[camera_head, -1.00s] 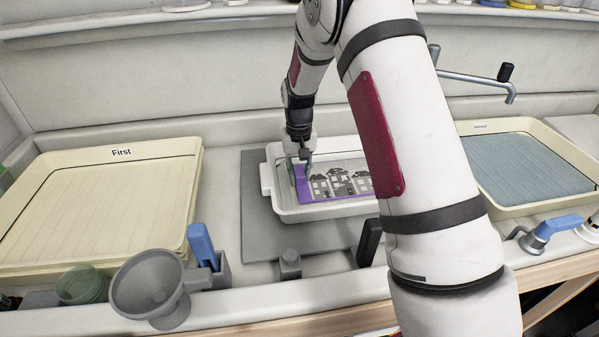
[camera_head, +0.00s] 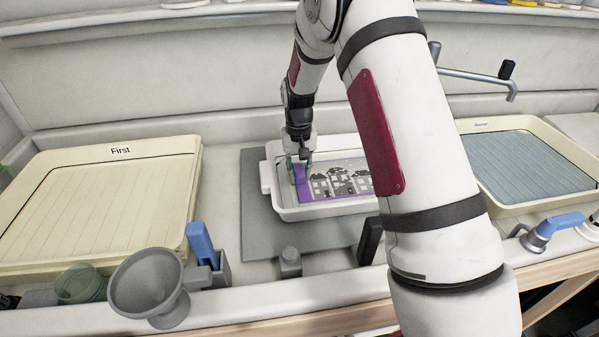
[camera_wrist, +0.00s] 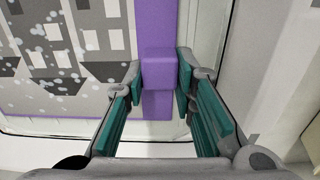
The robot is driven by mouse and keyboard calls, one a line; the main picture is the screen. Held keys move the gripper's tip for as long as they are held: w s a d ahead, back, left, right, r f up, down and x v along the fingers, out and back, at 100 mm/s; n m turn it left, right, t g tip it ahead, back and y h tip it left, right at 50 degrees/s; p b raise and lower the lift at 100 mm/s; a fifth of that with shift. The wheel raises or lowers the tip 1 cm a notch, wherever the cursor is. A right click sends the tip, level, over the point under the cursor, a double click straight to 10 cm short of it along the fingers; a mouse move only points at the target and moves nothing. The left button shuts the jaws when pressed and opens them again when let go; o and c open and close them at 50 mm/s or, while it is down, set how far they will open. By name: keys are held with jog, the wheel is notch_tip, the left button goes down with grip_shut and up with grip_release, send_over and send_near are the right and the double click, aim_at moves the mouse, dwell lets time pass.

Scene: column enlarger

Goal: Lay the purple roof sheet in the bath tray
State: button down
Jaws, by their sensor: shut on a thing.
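The purple roof sheet (camera_head: 345,178) has a purple border, a raised purple grip strip at its left and a grey-and-white picture of houses with pale specks. It is within the rim of the white tray (camera_head: 285,213) in the middle of the bench. My gripper (camera_head: 302,162) points down at the sheet's left edge. In the wrist view, my gripper (camera_wrist: 159,76) is shut on a raised purple part of the sheet (camera_wrist: 157,48). My arm hides the right end of the tray. I cannot tell whether the sheet touches the tray floor.
A cream tray labelled First (camera_head: 100,200) is at left. A cream tray with blue-grey liquid (camera_head: 535,165) is at right. A grey board (camera_head: 262,240) lies under the white tray.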

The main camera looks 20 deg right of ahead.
jog(key=shift+f, duration=0.45)
dwell(0.4)
jog(key=c, duration=1.2)
grip_release()
jog(key=shift+c, duration=0.2)
jog(key=shift+r, duration=0.15)
jog(key=shift+r+p, duration=0.95)
jog(key=shift+r, duration=2.95)
notch_tip(320, 180, up, 12)
jog(key=shift+a, duration=0.1)
